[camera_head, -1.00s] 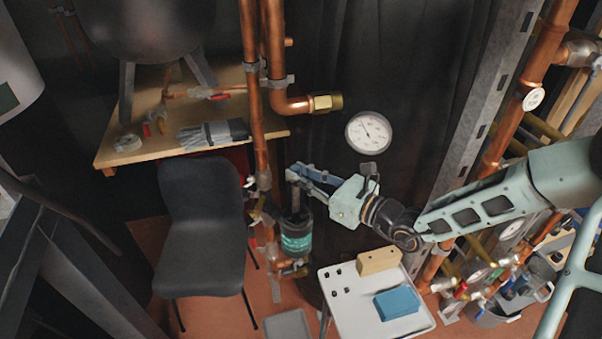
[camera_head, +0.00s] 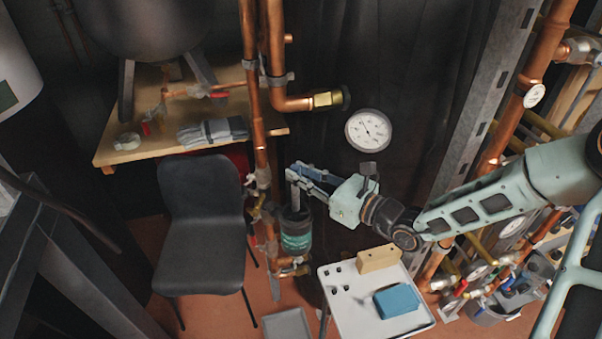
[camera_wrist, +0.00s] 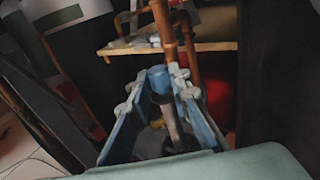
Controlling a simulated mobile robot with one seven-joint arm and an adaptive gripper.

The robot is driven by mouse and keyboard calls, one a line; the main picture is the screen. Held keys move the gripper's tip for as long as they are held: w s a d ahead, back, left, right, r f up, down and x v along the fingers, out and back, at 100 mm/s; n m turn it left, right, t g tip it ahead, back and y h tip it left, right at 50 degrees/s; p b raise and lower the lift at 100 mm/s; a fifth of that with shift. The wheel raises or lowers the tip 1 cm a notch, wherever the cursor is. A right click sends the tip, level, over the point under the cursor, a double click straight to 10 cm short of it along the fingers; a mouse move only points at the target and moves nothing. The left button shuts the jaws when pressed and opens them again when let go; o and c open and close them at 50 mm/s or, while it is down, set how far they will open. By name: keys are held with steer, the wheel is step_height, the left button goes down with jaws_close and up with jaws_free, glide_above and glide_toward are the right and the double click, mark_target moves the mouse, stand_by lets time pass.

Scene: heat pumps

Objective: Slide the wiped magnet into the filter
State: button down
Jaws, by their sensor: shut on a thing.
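The filter (camera_head: 296,232) is an upright cylinder with a teal body and a dark top, beside the copper pipes. My gripper (camera_head: 293,174) is above it, coming in from the right, with its blue fingers closed on the top of the magnet. The magnet (camera_head: 295,198) is a slim dark upright rod between the fingertips and the filter top. Its lower end is hidden at the filter, so I cannot tell how deep it sits. In the wrist view my gripper (camera_wrist: 163,76) shows with the grey rod (camera_wrist: 172,122) between its fingers.
A white tray table (camera_head: 345,315) holds a blue block (camera_head: 397,301), a tan block (camera_head: 378,260) and small dark pieces. A black chair (camera_head: 203,220) stands to the left. A wooden bench (camera_head: 125,155) with gloves (camera_head: 212,131) is behind. A round gauge (camera_head: 368,130) is above my gripper.

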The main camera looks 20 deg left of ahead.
mark_target(298, 190)
steer(key=shift+f+b, duration=0.65)
steer(key=shift+f, duration=0.15)
stand_by(1.2)
steer(key=shift+f+b, duration=0.65)
steer(key=shift+f, duration=0.2)
steer(key=shift+f, duration=0.15)
steer(key=shift+f+b, duration=0.7)
steer(key=shift+f, duration=0.05)
steer(key=shift+f, duration=0.35)
stand_by(0.3)
steer(key=shift+f+b, duration=0.7)
steer(key=shift+b, duration=0.1)
steer(key=shift+f, duration=0.25)
steer(key=shift+f+b, duration=0.75)
steer(key=shift+f, duration=0.05)
steer(key=shift+f, duration=0.15)
stand_by(0.4)
